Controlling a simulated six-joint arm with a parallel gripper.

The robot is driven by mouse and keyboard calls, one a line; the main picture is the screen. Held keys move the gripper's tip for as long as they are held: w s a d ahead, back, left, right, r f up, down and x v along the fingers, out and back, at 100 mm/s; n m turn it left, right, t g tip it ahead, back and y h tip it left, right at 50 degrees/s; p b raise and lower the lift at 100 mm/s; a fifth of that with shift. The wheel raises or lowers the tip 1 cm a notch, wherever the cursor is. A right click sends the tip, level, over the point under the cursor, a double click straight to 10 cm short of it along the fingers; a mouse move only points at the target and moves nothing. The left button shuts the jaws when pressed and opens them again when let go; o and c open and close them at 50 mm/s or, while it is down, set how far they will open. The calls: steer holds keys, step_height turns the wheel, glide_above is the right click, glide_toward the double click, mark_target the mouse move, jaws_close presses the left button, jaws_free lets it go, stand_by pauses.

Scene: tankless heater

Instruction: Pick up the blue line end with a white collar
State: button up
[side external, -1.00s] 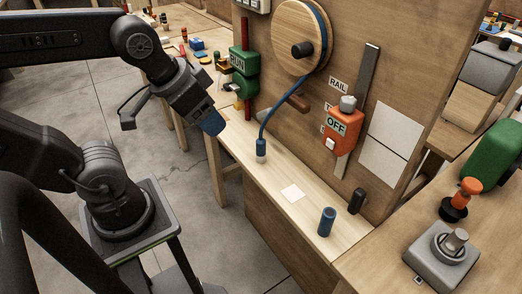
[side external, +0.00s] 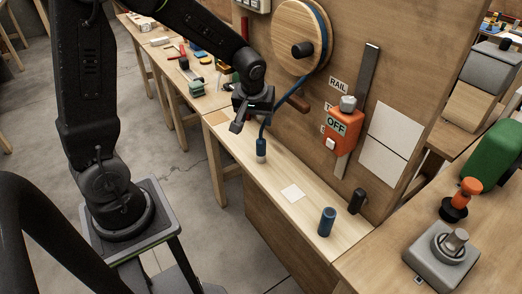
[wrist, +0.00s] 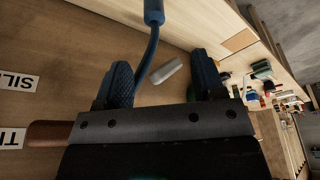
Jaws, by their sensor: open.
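The blue line end (side external: 261,146) stands upright on the pale wooden ledge, with its white collar at the bottom. Its blue line rises from it to the reel (side external: 287,40). In the wrist view the blue line end (wrist: 153,10) is at the top edge, and its collar is out of frame. My gripper (side external: 241,124) is just above and left of the line end, apart from it. In the wrist view my gripper (wrist: 163,75) is open, with two blue fingertips apart. The blue line passes close beside the left finger there; I cannot tell if they touch.
A white square (side external: 292,193) and a dark blue cylinder (side external: 327,221) are on the ledge (side external: 270,172). An orange OFF box (side external: 343,130) is on the upright panel. A brown peg (side external: 298,103) sticks out near my gripper. A pale cylinder (wrist: 168,71) shows between my fingers, apart from them.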

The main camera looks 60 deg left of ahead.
mark_target(262, 138)
steer(key=x, duration=0.8)
steer(key=shift+f, duration=0.25)
steer(key=shift+d+x, duration=0.15)
steer(key=shift+x, duration=1.2)
steer(key=shift+d+x, duration=0.15)
steer(key=shift+x, duration=1.15)
steer(key=shift+w, duration=0.2)
steer(key=shift+c, duration=0.3)
jaws_close()
steer(key=shift+r, duration=0.65)
step_height(262, 138, up, 3)
steer(key=s+a+r, duration=0.6)
steer(key=s+a, duration=0.1)
steer(key=a, duration=0.1)
steer(key=shift+s+a+r, duration=0.35)
steer(key=shift+a, duration=0.05)
